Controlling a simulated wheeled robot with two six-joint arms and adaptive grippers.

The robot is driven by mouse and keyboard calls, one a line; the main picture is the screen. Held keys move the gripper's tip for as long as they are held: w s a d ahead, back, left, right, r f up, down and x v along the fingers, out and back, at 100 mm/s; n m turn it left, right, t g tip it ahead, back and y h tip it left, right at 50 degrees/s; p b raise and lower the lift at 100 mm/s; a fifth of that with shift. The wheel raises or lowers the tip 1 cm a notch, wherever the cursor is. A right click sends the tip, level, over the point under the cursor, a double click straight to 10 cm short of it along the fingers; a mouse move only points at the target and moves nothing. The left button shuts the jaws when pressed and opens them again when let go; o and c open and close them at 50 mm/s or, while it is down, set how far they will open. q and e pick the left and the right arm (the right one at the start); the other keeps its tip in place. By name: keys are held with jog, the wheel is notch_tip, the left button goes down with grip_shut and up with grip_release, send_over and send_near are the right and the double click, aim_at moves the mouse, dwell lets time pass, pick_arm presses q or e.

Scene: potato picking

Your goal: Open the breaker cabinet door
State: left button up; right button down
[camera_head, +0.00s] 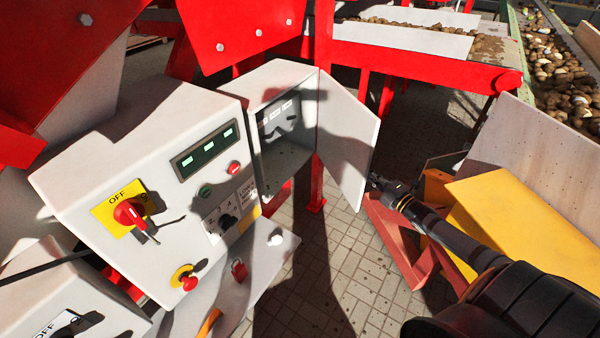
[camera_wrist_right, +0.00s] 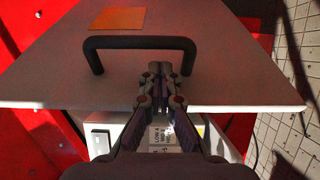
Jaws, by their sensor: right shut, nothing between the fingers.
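The breaker cabinet (camera_head: 262,80) is a grey box right of the control panel, and its inside with switches shows. Its door (camera_head: 347,130) stands swung open to the right. In the right wrist view the door's face (camera_wrist_right: 50,85) carries a black bar handle (camera_wrist_right: 140,43) and an orange label. My right gripper (camera_head: 376,183) is at the door's free edge, its fingers shut and empty. In the wrist view the gripper (camera_wrist_right: 164,70) appears between the handle's legs, below its bar; I cannot tell whether it touches the door. My left gripper is out of view.
The control panel (camera_head: 110,210) has a red rotary switch (camera_head: 130,212) and an emergency button (camera_head: 186,280). A yellow part (camera_head: 505,205) lies close to my right arm. Red machine frames stand behind. Tiled floor (camera_head: 330,265) is open below the door.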

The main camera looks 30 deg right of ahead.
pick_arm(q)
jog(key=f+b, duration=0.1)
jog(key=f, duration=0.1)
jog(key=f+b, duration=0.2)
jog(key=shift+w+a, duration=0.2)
pick_arm(e)
jog(key=d, duration=0.6)
jog(key=shift+w+d+r, duration=0.15)
jog(key=shift+w+r, duration=0.1)
jog(key=shift+w, duration=0.1)
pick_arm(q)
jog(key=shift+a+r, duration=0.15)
pick_arm(e)
jog(key=shift+d, duration=0.1)
